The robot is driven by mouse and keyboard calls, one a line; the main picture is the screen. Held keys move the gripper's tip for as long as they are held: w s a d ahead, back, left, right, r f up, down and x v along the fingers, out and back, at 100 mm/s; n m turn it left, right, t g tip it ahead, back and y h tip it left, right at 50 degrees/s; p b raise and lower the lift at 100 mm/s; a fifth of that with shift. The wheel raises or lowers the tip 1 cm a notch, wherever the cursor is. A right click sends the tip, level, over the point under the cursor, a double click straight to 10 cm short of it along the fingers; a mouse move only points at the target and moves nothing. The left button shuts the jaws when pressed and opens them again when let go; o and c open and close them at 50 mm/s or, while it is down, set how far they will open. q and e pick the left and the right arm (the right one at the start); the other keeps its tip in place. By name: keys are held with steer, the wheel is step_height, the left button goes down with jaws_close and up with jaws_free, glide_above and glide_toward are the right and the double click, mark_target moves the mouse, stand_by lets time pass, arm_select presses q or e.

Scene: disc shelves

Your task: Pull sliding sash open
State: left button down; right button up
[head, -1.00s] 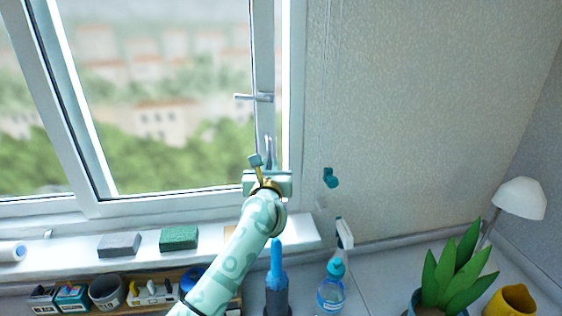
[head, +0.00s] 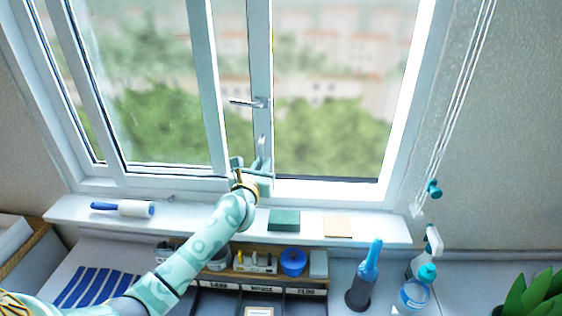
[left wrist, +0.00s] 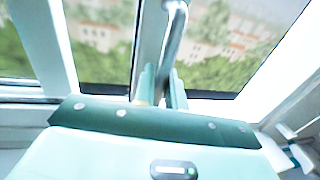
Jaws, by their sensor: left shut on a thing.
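The sliding sash (head: 259,62) is a white-framed window panel, its right-hand stile standing well to the left of the outer frame's right jamb (head: 408,90). A wide gap with buildings and trees shows between them. A grey lever handle (head: 248,102) sticks out from the stile. Below it is an upright pull handle (head: 263,146), also in the left wrist view (left wrist: 174,35). My left gripper (head: 262,165) is shut on the lower end of this pull handle; its fingers (left wrist: 160,88) stand on either side of the bar. My right gripper is not in view.
The sill holds a lint roller (head: 125,208), a green block (head: 284,219) and a tan block (head: 337,227). Blind cords (head: 462,90) hang at right.

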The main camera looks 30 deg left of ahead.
mark_target(256, 156)
arm_select(q)
steer(key=a, duration=0.1)
steer(key=s+a, duration=0.1)
steer(key=a, duration=0.1)
steer(key=shift+s+f, duration=0.1)
steer(key=shift+s, duration=0.1)
steer(key=c, duration=1.5)
jaws_free()
steer(key=shift+c, duration=0.2)
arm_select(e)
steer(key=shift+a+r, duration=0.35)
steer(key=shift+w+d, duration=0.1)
arm_select(q)
steer(key=shift+s+p, duration=0.3)
steer(key=shift+s, duration=0.05)
steer(key=s+d, duration=0.3)
steer(key=s, duration=1.2)
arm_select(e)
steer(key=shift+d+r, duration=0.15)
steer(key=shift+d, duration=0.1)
